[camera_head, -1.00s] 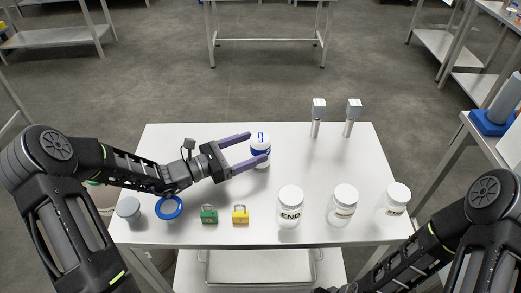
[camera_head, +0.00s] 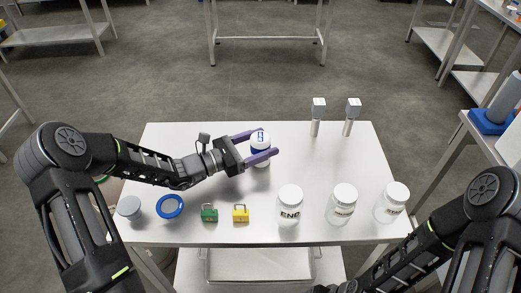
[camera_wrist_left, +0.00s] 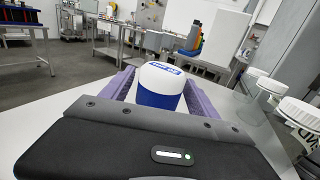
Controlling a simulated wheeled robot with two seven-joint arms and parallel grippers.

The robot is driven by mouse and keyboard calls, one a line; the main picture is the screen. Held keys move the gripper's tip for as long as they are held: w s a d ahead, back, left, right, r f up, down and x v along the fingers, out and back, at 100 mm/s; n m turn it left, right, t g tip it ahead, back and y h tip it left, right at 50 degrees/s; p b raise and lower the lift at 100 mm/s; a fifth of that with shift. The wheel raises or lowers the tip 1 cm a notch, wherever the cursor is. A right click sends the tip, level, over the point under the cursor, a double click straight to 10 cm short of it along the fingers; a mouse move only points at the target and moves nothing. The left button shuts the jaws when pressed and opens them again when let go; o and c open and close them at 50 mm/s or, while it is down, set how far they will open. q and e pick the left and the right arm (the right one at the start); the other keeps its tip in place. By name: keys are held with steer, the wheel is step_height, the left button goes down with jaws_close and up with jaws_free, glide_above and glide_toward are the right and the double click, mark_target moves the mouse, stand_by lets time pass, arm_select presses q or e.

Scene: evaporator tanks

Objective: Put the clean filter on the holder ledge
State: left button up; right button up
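A white cylinder with a blue band and blue lettering on top (camera_head: 260,139) stands upright on the table's middle. It also shows in the left wrist view (camera_wrist_left: 160,86). I cannot tell for sure that it is the clean filter. My left gripper (camera_head: 267,143) has its purple fingers open on either side of the cylinder; whether they touch it is unclear. A blue ring (camera_head: 170,206) lies at the table's front left. My right arm shows at lower right, but its gripper is out of view. I cannot identify the holder ledge with certainty.
On the white table (camera_head: 320,170) stand a grey-lidded jar (camera_head: 130,207), a green padlock (camera_head: 210,213), a yellow padlock (camera_head: 241,214) and three white-lidded jars (camera_head: 290,207). Two grey-headed devices (camera_head: 319,114) stand at the back. A grey cylinder sits on a blue base (camera_head: 489,122) at right.

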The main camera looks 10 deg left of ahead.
arm_select(q)
jaws_close()
stand_by(0.6)
steer(key=shift+r, duration=0.15)
step_height(320, 180, up, 10)
steer(key=shift+f+b, duration=0.1)
steer(key=shift+b, duration=0.35)
stand_by(0.4)
